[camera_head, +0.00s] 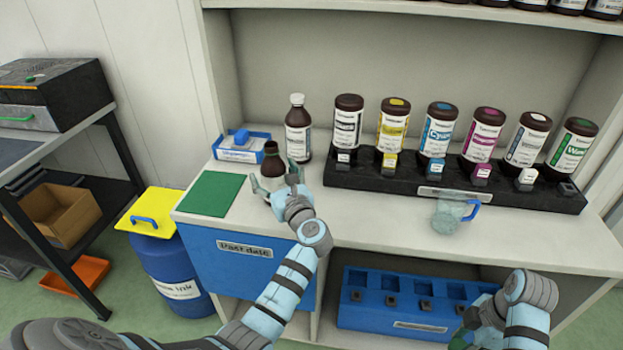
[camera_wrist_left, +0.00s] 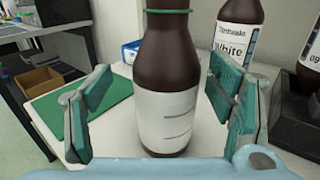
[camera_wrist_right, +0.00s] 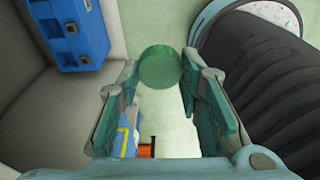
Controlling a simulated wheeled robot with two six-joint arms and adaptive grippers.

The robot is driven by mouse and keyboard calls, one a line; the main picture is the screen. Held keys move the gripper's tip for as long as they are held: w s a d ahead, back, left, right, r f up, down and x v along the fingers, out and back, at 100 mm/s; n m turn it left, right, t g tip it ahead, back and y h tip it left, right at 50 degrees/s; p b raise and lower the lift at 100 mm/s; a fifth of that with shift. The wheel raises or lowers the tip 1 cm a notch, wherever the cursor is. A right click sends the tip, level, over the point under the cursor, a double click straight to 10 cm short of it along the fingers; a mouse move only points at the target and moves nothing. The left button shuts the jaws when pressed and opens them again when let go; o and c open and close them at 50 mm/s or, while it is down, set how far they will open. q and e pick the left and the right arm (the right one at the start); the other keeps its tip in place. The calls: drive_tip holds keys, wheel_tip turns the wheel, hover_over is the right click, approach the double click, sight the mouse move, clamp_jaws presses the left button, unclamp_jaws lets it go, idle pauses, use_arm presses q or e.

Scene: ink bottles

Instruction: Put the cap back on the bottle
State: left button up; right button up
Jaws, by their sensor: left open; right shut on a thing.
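A brown bottle (camera_head: 272,163) with a blank-looking white label and a green ring at its neck stands on the counter, with no cap on its top. In the left wrist view the bottle (camera_wrist_left: 165,85) stands upright between the fingers of my open left gripper (camera_wrist_left: 163,105), with gaps on both sides. In the head view my left gripper (camera_head: 275,185) is low at the bottle. My right gripper (camera_wrist_right: 160,85) is shut on a round green cap (camera_wrist_right: 159,67), held at its fingertips. In the head view the right gripper is largely hidden behind its own wrist, low at the right.
A capped brown bottle (camera_head: 298,130) stands close right of the open one, with a blue tray (camera_head: 259,154) behind. A green mat (camera_head: 211,194) lies left. A black rack (camera_head: 400,183) with several ink bottles and a glass jug (camera_head: 450,215) are to the right.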

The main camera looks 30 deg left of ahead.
use_arm(q)
drive_tip(key=shift+w+a+f+b, duration=0.25)
drive_tip(key=shift+w+a+b, duration=0.2)
drive_tip(key=shift+w+a, duration=0.5)
use_arm(e)
drive_tip(key=shift+w+a+f, duration=0.1)
drive_tip(key=shift+w+f, duration=0.45)
drive_tip(key=shift+f, duration=0.2)
use_arm(q)
drive_tip(key=shift+w+d, duration=0.1)
drive_tip(key=shift+w, duration=0.3)
use_arm(e)
drive_tip(key=shift+w+f, duration=0.1)
drive_tip(key=shift+w, duration=0.05)
use_arm(q)
drive_tip(key=shift+d, duration=0.1)
drive_tip(key=shift+s+r, duration=0.25)
drive_tip(key=shift+s, duration=0.1)
use_arm(e)
drive_tip(key=shift+s+r, duration=0.2)
use_arm(q)
drive_tip(key=shift+s+a, duration=0.1)
drive_tip(key=shift+a, duration=0.1)
drive_tip(key=shift+c, duration=0.9)
drive_tip(key=shift+f, duration=0.1)
drive_tip(key=c, duration=0.7)
use_arm(e)
drive_tip(key=shift+w, duration=0.1)
use_arm(q)
drive_tip(key=c, duration=0.6)
